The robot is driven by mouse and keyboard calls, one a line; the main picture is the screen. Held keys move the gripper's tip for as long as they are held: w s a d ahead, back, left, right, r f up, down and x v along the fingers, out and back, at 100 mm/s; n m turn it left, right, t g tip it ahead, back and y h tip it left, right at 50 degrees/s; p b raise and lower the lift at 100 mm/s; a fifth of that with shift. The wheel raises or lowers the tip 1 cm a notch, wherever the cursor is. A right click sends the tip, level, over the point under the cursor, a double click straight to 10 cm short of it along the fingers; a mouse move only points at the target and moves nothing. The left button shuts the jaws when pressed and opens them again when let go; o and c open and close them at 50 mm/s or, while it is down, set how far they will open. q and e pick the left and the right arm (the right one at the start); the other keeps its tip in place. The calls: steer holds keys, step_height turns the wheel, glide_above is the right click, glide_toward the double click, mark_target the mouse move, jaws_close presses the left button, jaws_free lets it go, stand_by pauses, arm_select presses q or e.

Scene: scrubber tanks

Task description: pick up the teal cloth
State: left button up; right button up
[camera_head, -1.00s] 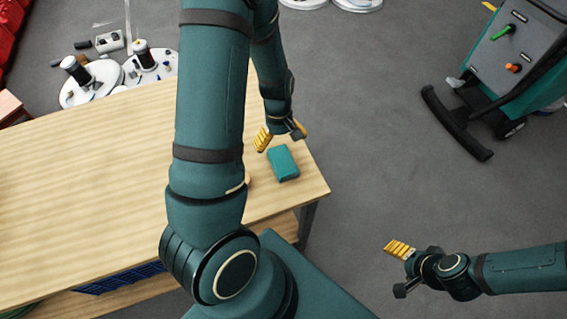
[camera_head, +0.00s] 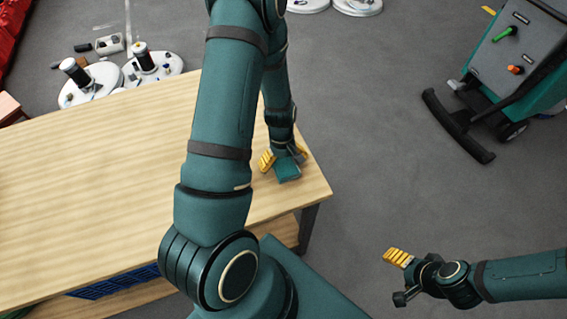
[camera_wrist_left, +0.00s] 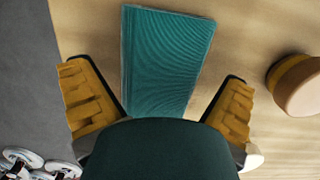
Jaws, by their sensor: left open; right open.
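The teal cloth (camera_head: 288,171) is a folded rectangular block lying on the wooden table (camera_head: 120,160) near its right edge. My left gripper (camera_head: 283,161) is above the cloth, open, with one yellow finger on each side and partly hiding it in the head view. In the left wrist view the cloth (camera_wrist_left: 163,62) lies ahead of and between the open yellow fingers (camera_wrist_left: 160,105). I cannot tell whether the fingers touch it. My right gripper (camera_head: 398,275) is open and empty, out over the floor at the lower right.
A round tan and brown object (camera_wrist_left: 296,84) stands on the table beside the cloth in the wrist view. A teal and grey machine (camera_head: 515,70) stands on the floor at the upper right. White round bases with dark cylinders (camera_head: 90,85) stand beyond the table. Open floor lies right of the table.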

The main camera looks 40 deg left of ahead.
mark_target(283, 161)
arm_select(q)
steer(key=c, duration=1)
step_height(283, 161, up, 10)
steer(key=p, duration=0.2)
steer(key=shift+p, duration=0.35)
steer(key=o, duration=0.3)
steer(key=shift+c, duration=1.3)
